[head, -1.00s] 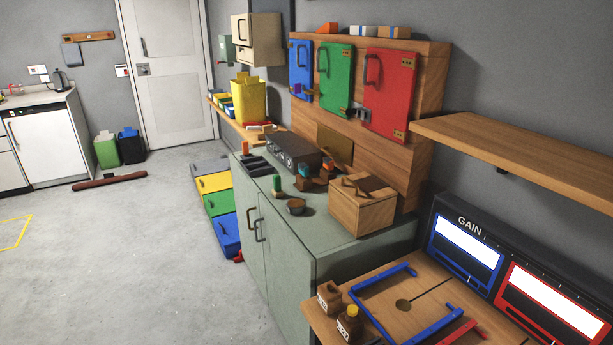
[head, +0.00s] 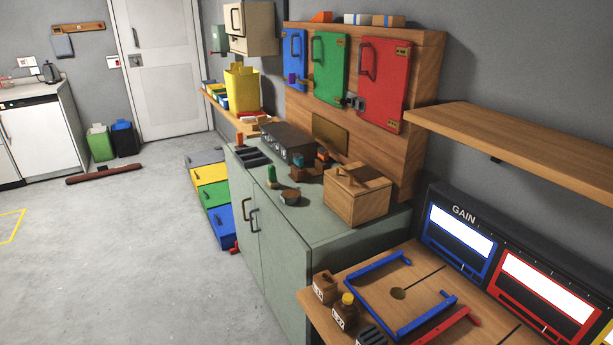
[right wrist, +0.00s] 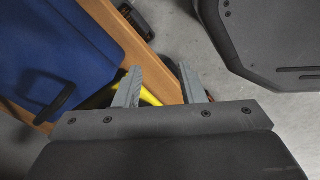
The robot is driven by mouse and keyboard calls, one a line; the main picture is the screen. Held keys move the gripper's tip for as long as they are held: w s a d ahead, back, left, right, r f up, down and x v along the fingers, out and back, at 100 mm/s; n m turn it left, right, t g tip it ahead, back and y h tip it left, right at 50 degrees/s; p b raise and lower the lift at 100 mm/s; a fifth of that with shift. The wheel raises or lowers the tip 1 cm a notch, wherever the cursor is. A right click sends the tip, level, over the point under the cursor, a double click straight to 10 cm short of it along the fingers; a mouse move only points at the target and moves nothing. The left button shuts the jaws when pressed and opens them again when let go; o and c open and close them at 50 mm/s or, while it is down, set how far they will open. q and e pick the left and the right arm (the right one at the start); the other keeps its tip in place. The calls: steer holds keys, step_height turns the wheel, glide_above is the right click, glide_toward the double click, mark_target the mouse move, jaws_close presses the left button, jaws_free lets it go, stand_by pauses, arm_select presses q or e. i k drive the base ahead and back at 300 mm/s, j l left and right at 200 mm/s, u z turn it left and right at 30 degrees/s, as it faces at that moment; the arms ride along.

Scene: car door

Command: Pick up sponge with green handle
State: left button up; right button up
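A small upright green item (head: 272,174) stands on the grey-green cabinet top (head: 315,232) in the head view. It looks like a green handle on a dark base, but it is too small to tell if a sponge is under it. A round brown bowl-like item (head: 290,196) is just beside it. My right gripper (right wrist: 160,86) shows in the right wrist view with its two grey fingers apart and nothing between them. Neither gripper shows in the head view.
A wooden box (head: 358,197) and a dark grey appliance (head: 288,142) also stand on the cabinet. A wooden workbench (head: 440,262) with blue and red frames is at the right. A wooden shelf (head: 520,143) juts out above. The floor at left is mostly clear.

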mark_target(272, 182)
steer(key=i+j+z, duration=0.15)
steer(key=z, duration=0.3)
steer(key=i+j+z, duration=0.25)
steer(key=z, duration=0.15)
steer(key=i+j+z, duration=0.15)
steer(key=j+z, duration=0.15)
steer(key=z, duration=0.15)
